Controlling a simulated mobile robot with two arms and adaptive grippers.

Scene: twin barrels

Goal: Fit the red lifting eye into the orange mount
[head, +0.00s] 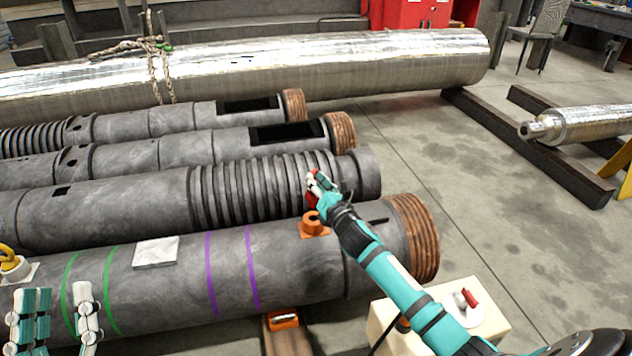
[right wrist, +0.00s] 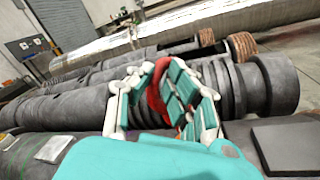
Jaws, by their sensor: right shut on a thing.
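The red lifting eye (head: 311,200) is mostly hidden in the fingers of my right gripper (head: 320,184), which is shut on it. In the right wrist view the red eye (right wrist: 156,97) shows between the teal finger pads of my right gripper (right wrist: 163,98). The orange mount (head: 314,225) stands on top of the near dark barrel, a small block with a round ring-like top. The held eye is just above and behind the mount in the head view, seemingly apart from it. My left gripper (head: 62,315) is open and empty at the lower left, over the near barrel.
The near barrel (head: 180,270) bears green and purple bands, a pale plate (head: 156,252) and a yellow eye (head: 10,262). Several other dark barrels lie behind it. A pale box (head: 490,322) with a red-handled part stands at the lower right.

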